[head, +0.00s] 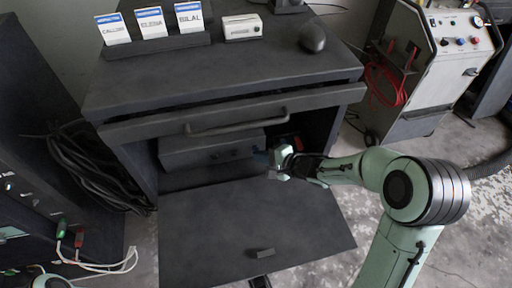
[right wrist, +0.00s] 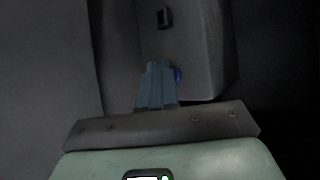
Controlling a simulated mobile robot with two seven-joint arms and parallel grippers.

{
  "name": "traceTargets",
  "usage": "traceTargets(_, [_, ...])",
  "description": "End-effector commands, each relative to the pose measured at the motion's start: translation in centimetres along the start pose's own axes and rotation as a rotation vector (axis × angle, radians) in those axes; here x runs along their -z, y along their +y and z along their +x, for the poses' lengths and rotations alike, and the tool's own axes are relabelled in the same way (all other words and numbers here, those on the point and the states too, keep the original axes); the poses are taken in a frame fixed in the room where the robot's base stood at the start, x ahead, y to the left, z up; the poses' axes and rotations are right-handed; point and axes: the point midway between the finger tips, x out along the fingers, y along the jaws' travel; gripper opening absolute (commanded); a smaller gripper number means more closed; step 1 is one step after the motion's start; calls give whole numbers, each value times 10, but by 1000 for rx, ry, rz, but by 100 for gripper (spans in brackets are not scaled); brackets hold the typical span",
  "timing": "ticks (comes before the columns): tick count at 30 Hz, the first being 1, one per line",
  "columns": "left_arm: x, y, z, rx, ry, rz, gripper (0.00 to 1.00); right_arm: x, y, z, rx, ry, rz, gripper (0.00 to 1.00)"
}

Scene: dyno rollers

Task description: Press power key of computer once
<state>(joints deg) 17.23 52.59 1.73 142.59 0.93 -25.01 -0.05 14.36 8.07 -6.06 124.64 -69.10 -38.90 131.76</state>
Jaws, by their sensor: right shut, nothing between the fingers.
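The computer is a dark grey box (head: 205,152) lying inside the open cabinet, below the drawer handle. In the right wrist view its grey front (right wrist: 190,45) fills the top middle, with a small dark port. A blue-lit round spot, which looks like the power key (right wrist: 178,74), shows just right of the fingertips. My right gripper (head: 264,158) is at the right end of the computer's front. Its blue fingers (right wrist: 157,72) are shut and empty, with tips close to the key. I cannot tell whether they touch it. My left gripper does not show.
The lowered cabinet door (head: 235,235) lies flat below my right gripper. A wheeled machine (head: 440,60) stands right; black cables (head: 85,165) hang left.

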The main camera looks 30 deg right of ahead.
Motion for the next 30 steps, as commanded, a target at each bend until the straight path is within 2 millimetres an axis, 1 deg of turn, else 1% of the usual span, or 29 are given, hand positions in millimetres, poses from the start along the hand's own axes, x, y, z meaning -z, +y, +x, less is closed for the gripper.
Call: traceTargets(30, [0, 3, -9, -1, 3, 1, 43, 3, -4, 5, 0, -1, -1, 0])
